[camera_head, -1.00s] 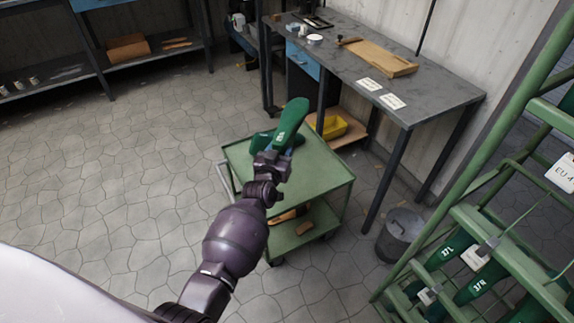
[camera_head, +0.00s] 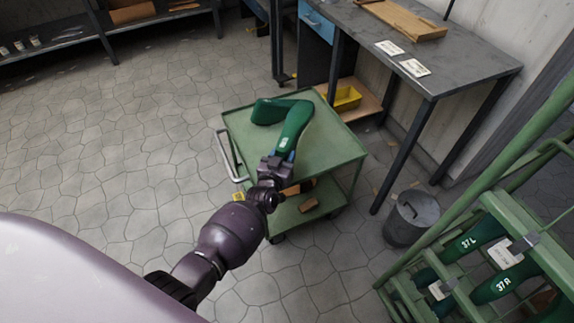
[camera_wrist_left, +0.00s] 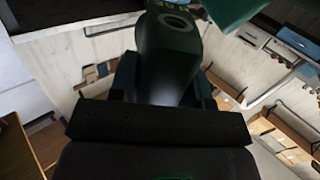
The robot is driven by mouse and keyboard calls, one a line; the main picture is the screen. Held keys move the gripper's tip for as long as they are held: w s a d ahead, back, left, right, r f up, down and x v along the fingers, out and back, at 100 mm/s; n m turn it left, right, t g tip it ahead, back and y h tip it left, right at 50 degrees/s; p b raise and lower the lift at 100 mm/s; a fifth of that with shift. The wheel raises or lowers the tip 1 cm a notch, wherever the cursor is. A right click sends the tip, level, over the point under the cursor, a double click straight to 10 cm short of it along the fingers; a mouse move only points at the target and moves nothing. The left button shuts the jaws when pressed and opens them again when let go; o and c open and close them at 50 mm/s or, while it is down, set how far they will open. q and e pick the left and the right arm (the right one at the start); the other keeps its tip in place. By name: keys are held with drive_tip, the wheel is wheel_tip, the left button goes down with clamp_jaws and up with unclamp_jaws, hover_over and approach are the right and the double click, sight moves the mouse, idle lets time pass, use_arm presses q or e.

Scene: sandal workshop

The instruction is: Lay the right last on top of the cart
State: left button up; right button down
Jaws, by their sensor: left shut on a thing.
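My left gripper (camera_head: 276,166) is over the near part of the green cart (camera_head: 335,150) and shut on a dark green last (camera_head: 295,124) with a white mark. The last points up and away from the gripper, over the cart top; I cannot tell whether it touches the top. A second green shape (camera_head: 267,111), seemingly another last, is at the cart's far left, its right end meeting the held last in the picture. In the left wrist view the held last (camera_wrist_left: 168,48) rises from between the fingers, with more green (camera_wrist_left: 232,10) beyond it. My right gripper is not in view.
The right part of the cart top is bare. A grey workbench (camera_head: 440,75) with a wooden board (camera_head: 402,20) stands behind right. A bucket (camera_head: 410,218) and a green rack (camera_head: 450,215) of labelled lasts are at the right.

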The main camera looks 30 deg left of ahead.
use_arm(q)
drive_tip(key=shift+f+b, duration=1.05)
drive_tip(key=shift+f, duration=1.45)
drive_tip(key=shift+w+r, duration=0.1)
drive_tip(key=shift+r, duration=0.15)
drive_tip(key=shift+f, duration=0.15)
drive_tip(key=o, duration=1)
drive_tip(key=shift+f, duration=0.1)
